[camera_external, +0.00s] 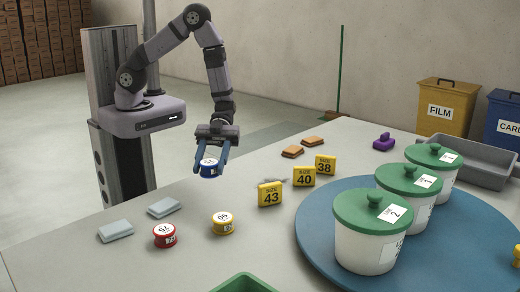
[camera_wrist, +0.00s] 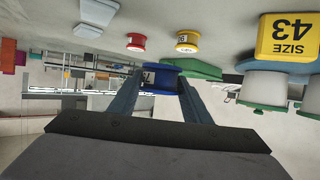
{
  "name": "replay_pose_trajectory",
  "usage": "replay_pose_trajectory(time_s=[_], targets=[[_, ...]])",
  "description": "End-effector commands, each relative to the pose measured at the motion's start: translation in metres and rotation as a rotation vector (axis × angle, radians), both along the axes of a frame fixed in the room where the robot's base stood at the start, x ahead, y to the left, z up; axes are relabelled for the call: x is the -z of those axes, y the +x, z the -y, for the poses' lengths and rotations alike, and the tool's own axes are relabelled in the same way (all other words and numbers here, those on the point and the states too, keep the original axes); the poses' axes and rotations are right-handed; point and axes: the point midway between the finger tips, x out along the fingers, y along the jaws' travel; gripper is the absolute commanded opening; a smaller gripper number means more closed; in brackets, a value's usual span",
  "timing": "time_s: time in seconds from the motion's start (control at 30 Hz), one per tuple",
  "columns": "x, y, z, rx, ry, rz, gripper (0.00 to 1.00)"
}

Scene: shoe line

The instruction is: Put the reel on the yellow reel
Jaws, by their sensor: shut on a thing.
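A blue reel (camera_external: 210,167) with a white label is held between the fingers of my gripper (camera_external: 211,160), above the table. In the wrist view the blue reel (camera_wrist: 163,78) sits between the two fingertips of my gripper (camera_wrist: 161,84). The yellow reel (camera_external: 222,222) stands on the table, in front of and below my gripper, with nothing on it. It also shows in the wrist view (camera_wrist: 187,42). A red reel (camera_external: 165,235) stands to its left and shows in the wrist view (camera_wrist: 136,42).
Two pale grey blocks (camera_external: 115,230) lie left of the reels. Yellow size signs (camera_external: 270,193) stand to the right. A blue round turntable (camera_external: 310,250) bears white tubs with green lids (camera_external: 372,215). A green container (camera_external: 243,283) is at the front edge of the picture.

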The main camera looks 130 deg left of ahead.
Motion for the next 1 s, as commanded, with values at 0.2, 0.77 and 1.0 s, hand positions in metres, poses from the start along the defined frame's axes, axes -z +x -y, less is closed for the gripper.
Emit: replay_pose_trajectory(time_s=[0.2,0.77,1.0], targets=[[-0.004,0.000,0.009,0.024,0.000,0.000,0.21],[-0.032,0.082,0.080,0.208,0.003,0.005,0.21],[-0.044,0.121,0.061,0.084,-0.001,-0.002,0.21]])
